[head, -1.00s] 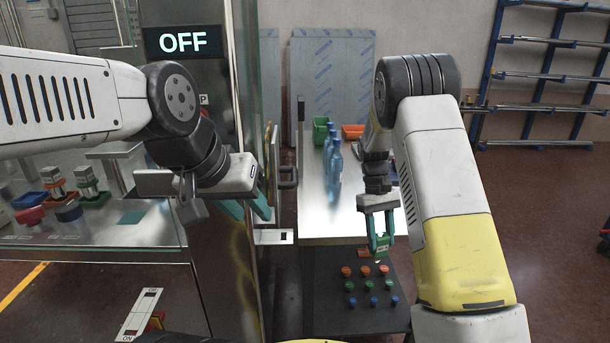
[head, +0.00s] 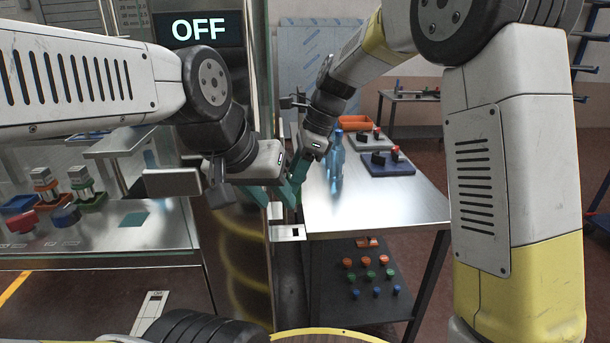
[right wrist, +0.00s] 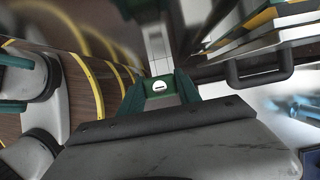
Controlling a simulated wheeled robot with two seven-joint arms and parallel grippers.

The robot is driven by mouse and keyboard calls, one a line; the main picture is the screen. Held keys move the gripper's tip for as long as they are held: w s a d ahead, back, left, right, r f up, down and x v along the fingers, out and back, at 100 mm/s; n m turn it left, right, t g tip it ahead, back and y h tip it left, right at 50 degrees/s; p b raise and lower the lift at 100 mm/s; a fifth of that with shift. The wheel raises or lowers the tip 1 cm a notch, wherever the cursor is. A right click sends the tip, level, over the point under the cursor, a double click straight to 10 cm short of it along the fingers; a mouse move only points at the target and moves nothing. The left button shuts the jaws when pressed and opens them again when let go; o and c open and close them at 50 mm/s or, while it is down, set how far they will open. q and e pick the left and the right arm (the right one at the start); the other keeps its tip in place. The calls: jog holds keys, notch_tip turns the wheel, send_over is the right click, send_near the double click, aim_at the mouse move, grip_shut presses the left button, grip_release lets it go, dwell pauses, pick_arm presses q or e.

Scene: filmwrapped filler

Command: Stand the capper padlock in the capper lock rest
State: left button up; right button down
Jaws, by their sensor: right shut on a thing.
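The green capper padlock (right wrist: 160,86), with a pale oval mark, is between the teal fingers of my right gripper (right wrist: 158,98) in the right wrist view. In the head view my right gripper (head: 297,178) points down near the machine's corner; the padlock is hidden there. A pale plate with a dark slot (head: 287,233) juts out just below; I cannot tell whether it is the capper lock rest. My left gripper (head: 268,194) appears open and empty, beside the right one and overlapping it in the head view.
A steel table (head: 400,207) at the right carries blue bottles (head: 337,165), an orange bin (head: 356,123) and a blue-based device (head: 387,163). Its lower shelf holds several coloured caps. The glass-fronted machine with an OFF display (head: 198,29) stands at the left.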

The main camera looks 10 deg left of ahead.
aim_at(295, 213)
dwell(0.4)
jog(key=shift+f, duration=4.75)
jog(key=shift+f, duration=0.35)
jog(key=c, duration=0.8)
grip_release()
jog(key=shift+o, duration=0.2)
